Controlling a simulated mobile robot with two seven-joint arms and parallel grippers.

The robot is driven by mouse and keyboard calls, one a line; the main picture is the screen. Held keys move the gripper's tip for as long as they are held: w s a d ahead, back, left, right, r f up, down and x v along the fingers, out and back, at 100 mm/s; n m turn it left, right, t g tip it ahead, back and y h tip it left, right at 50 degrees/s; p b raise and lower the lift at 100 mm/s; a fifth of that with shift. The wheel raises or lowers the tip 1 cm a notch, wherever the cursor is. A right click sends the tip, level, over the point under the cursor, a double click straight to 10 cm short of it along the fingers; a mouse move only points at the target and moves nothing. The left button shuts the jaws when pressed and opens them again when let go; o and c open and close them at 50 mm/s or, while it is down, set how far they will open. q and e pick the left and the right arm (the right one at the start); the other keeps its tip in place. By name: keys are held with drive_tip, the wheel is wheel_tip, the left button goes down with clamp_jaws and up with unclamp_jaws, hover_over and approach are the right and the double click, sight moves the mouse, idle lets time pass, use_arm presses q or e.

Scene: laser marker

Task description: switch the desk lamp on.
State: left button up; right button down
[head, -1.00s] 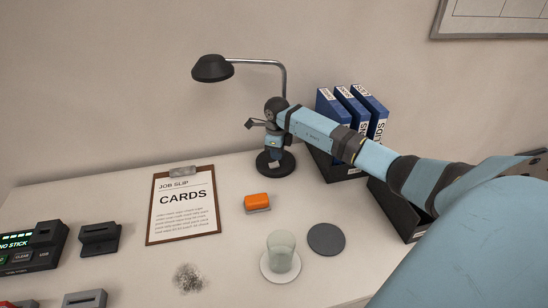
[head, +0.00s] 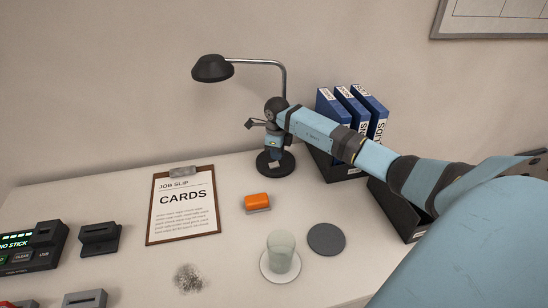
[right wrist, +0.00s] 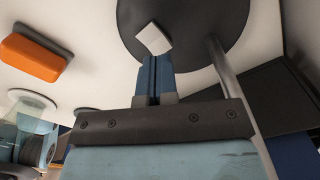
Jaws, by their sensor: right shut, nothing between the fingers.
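The desk lamp has a black shade (head: 212,68) on a curved metal arm and a round black base (head: 262,167) on the desk. No glow shows under the shade. In the right wrist view the base (right wrist: 208,28) bears a small white square button (right wrist: 153,39). My right gripper (head: 275,160) points down over the base. Its blue fingers (right wrist: 155,62) are shut with nothing between them. Their tips are right at the near edge of the button; I cannot tell whether they touch it. The lamp's post rises beside the gripper. My left gripper is not in view.
Blue binders (head: 358,115) in a black holder stand right of the lamp, close to my right arm. An orange-topped block (head: 257,201), a glass (head: 281,252), a dark round coaster (head: 326,239) and a clipboard (head: 183,229) lie in front. Dark devices (head: 99,239) are at left.

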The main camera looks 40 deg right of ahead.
sight(277, 164)
drive_tip(key=shift+f+b, duration=0.9)
drive_tip(key=shift+f, duration=0.55)
idle(0.7)
drive_tip(key=shift+r, duration=0.15)
drive_tip(key=shift+r+p, duration=0.55)
drive_tip(key=shift+p, duration=0.05)
drive_tip(key=shift+r+p, duration=1.8)
drive_tip(key=shift+r, duration=1.05)
drive_tip(key=shift+f, duration=0.1)
